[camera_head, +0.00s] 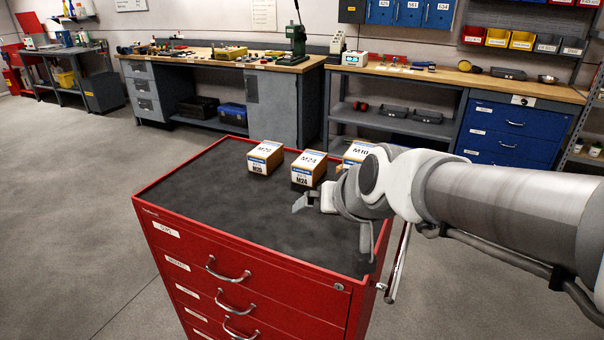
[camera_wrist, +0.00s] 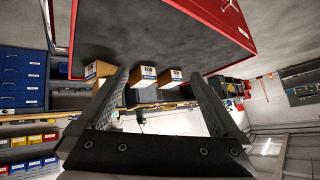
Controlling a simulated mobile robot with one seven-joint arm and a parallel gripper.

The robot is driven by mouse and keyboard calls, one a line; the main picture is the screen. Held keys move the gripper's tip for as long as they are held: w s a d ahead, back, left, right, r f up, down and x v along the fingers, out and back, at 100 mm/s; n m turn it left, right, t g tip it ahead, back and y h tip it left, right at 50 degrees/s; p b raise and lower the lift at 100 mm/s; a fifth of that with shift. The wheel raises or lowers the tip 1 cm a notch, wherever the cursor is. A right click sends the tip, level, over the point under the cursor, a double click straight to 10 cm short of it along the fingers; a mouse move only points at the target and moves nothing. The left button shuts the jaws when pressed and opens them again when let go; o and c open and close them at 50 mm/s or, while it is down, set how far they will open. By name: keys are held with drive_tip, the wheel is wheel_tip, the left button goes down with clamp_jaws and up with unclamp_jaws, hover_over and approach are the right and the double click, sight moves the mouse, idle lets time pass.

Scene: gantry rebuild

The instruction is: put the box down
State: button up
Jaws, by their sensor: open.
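Three small white and yellow-brown boxes stand upright on the dark top (camera_head: 235,215) of a red drawer cabinet. In the head view the M20 box (camera_head: 265,157) is leftmost, the M24 box (camera_head: 309,168) is in the middle, and the M10 box (camera_head: 355,154) is at the right, partly hidden by my arm. My gripper (camera_head: 332,222) is over the cabinet's right part, nearer the camera than the boxes. It is open and nothing shows between its fingers. In the wrist view the open fingers (camera_wrist: 157,74) point toward the boxes, which stand beyond the fingertips, apart from them.
The cabinet's front and left top is clear, with a raised red rim (camera_head: 250,257). Behind it stand a workbench (camera_head: 215,58) with tools and a green press (camera_head: 294,38), and another bench (camera_head: 450,78) with blue drawers. Open floor (camera_head: 70,200) lies to the left.

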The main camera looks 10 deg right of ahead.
drive_tip(key=s+d+n+g+h, duration=0.1)
drive_tip(key=s+d+g, duration=0.1)
drive_tip(key=s, duration=1.2)
drive_tip(key=shift+d+f+g+h, duration=0.3)
drive_tip(key=shift+f+g+h, duration=0.15)
drive_tip(key=shift+g, duration=0.15)
drive_tip(key=shift+s, duration=0.1)
wheel_tip(320, 180, up, 7)
drive_tip(key=p, duration=0.6)
drive_tip(key=shift+f+p, duration=0.15)
drive_tip(key=shift+p, duration=0.2)
